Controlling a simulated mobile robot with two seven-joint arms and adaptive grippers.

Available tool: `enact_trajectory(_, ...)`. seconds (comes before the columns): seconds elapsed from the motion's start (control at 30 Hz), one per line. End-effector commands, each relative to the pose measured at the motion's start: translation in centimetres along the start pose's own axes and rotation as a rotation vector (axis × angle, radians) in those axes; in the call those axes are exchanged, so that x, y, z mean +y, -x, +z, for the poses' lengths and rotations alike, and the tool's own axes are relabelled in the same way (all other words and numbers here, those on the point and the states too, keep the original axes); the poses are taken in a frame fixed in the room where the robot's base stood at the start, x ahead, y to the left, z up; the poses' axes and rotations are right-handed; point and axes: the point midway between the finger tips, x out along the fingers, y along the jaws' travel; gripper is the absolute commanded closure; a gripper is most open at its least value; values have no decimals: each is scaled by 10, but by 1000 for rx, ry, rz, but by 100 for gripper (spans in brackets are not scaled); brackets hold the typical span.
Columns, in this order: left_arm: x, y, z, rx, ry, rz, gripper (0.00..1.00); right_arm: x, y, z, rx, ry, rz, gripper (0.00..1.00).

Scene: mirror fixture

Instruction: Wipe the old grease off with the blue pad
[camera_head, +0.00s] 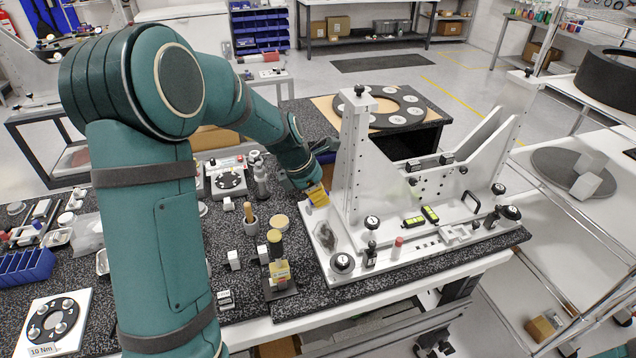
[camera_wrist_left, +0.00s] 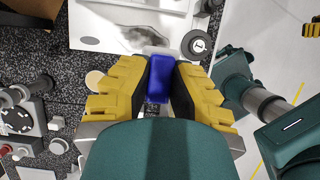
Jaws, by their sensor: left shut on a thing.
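My left gripper (camera_head: 318,196), with yellow fingers, is over the left end of the light grey mirror fixture (camera_head: 445,235). In the left wrist view the left gripper (camera_wrist_left: 160,85) is shut on the blue pad (camera_wrist_left: 163,73), which has a whitish edge at its far side. In the head view the pad cannot be made out. A dark, smeared grease patch (camera_head: 325,236) lies on the fixture's base plate, just below the gripper. A grey smear (camera_wrist_left: 115,25) shows in the left wrist view ahead of the pad. Contact between pad and plate cannot be told.
A tall upright plate (camera_head: 353,150) of the fixture stands right beside the gripper. A black-capped knob (camera_head: 343,263) sits at the base's front corner.

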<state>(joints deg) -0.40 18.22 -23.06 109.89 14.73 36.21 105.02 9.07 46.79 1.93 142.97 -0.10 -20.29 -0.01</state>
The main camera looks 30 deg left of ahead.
Motion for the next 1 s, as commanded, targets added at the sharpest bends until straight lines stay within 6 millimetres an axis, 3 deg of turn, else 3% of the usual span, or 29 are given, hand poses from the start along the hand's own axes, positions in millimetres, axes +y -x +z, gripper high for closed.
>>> enact_trajectory(0.03, 0, -22, -11, 9, 7, -9, 100, 0, 0, 0, 0, 0, 0, 53)
enact_trajectory(0.1, 0, -44, -20, 8, 6, -9, 100, 0, -1, 0, 0, 0, 0, 53)
enact_trajectory(0.3, -2, -80, -38, 6, 7, -4, 100, 0, 0, 0, 0, -1, 0, 53)
enact_trajectory(0.63, -3, -98, -46, 5, 7, -2, 100, 4, -10, 1, 1, -1, 1, 53)
enact_trajectory(1.0, -3, -131, -60, 6, 6, -1, 100, 16, -44, 6, 2, -4, 4, 53)
